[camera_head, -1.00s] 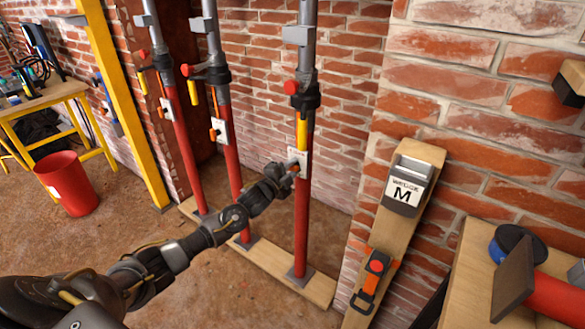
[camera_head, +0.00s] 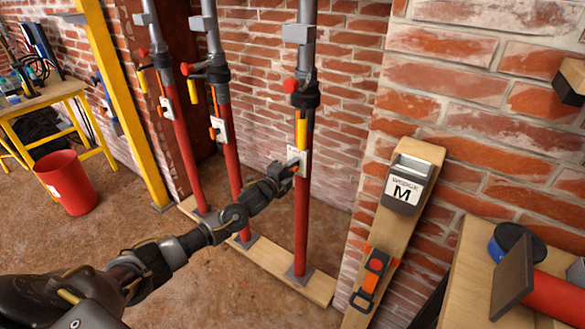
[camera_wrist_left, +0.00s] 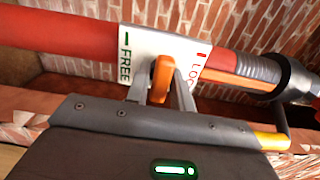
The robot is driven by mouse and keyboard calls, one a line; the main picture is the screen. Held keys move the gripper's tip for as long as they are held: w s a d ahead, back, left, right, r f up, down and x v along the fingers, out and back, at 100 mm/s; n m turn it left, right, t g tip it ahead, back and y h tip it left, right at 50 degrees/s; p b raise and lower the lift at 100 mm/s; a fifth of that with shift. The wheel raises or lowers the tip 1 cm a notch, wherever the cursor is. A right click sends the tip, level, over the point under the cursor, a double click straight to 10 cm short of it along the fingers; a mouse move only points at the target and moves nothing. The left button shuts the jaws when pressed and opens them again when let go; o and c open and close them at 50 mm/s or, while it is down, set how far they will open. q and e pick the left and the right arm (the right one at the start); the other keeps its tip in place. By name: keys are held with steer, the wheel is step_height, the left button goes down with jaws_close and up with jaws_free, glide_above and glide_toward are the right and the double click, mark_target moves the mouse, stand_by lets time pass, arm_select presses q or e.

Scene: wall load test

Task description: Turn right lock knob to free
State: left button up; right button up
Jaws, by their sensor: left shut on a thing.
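The right red prop (camera_head: 301,215) stands upright on a wooden floor plank. A white plate (camera_head: 299,155) on its tube carries the orange lock knob (camera_head: 293,164). In the left wrist view the plate (camera_wrist_left: 145,48) shows a green FREE mark and a red LOCK mark, its lettering partly hidden. The orange knob (camera_wrist_left: 161,77) lies between the two marks. My left gripper (camera_head: 291,169) reaches the knob from the left; in the left wrist view its two fingers (camera_wrist_left: 162,88) are closed around it, one on each side. My right gripper is not seen.
Two similar red props (camera_head: 228,165) (camera_head: 180,155) stand to the left, close to my forearm. A leaning timber with a grey box marked M (camera_head: 408,185) stands to the right. A red bucket (camera_head: 67,184) and yellow-legged bench (camera_head: 45,95) are far left.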

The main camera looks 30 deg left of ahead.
arm_select(q)
steer(key=o, duration=0.8)
steer(key=s, duration=0.3)
steer(key=s+a, duration=0.1)
steer(key=s, duration=0.6)
steer(key=shift+s+a, duration=0.2)
steer(key=shift+s, duration=0.15)
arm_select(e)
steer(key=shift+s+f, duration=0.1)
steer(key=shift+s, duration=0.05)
